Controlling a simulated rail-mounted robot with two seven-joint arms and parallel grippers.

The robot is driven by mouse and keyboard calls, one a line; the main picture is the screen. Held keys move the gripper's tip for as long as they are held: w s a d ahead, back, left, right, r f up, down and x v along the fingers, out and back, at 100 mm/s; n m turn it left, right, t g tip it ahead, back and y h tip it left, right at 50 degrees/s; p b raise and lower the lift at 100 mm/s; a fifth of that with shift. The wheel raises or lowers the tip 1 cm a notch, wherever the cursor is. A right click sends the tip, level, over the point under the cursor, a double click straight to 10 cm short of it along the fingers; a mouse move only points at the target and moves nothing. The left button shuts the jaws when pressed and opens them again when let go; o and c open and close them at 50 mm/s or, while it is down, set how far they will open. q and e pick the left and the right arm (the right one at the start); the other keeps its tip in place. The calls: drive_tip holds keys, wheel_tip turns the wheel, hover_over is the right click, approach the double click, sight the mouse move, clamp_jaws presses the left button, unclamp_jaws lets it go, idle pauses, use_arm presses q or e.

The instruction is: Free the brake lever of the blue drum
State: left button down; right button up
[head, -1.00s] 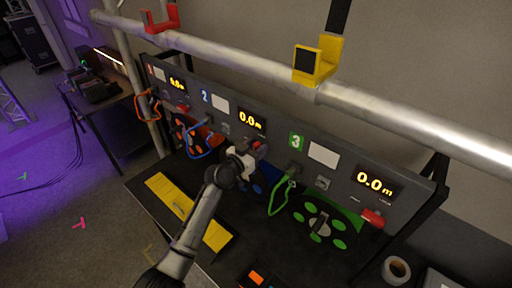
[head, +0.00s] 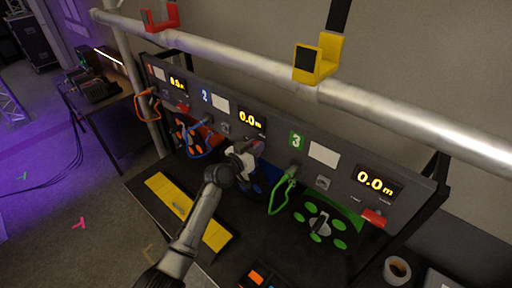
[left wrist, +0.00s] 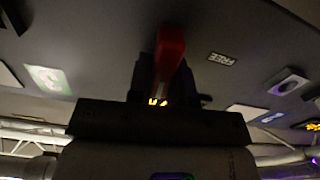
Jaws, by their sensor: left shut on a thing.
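My left gripper (head: 252,150) is at the panel of station 2, above the blue drum (head: 254,189), which is mostly hidden behind my arm. In the left wrist view the red brake lever (left wrist: 170,48) stands between the two dark fingers, and the gripper is shut on it. A label reading FREE (left wrist: 222,59) is on the panel to the right of the lever in that view. In the head view the gripper covers the lever. The display of station 2 (head: 252,122) reads 0.0 m. My right gripper is not in view.
Station 3 has a green drum (head: 320,224), a green cable loop (head: 283,190) and a red lever (head: 373,218). A yellow plate (head: 187,210) lies on the bench. A truss tube (head: 400,118) runs above the panel.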

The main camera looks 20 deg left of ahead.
use_arm(q)
drive_tip(key=n, duration=0.4)
drive_tip(key=shift+w+a+f+b, duration=0.1)
drive_tip(key=shift+a+f+b, duration=0.05)
drive_tip(key=shift+a+b, duration=0.2)
drive_tip(key=n, duration=0.4)
drive_tip(key=f+n+p, duration=0.1)
drive_tip(key=n, duration=0.3)
drive_tip(key=a+n, duration=0.1)
drive_tip(key=n, duration=0.3)
drive_tip(key=shift+w+f, duration=0.2)
drive_tip(key=shift+f, duration=0.05)
drive_tip(key=shift+n, duration=0.3)
drive_tip(key=c, duration=1)
unclamp_jaws()
drive_tip(key=shift+c, duration=0.2)
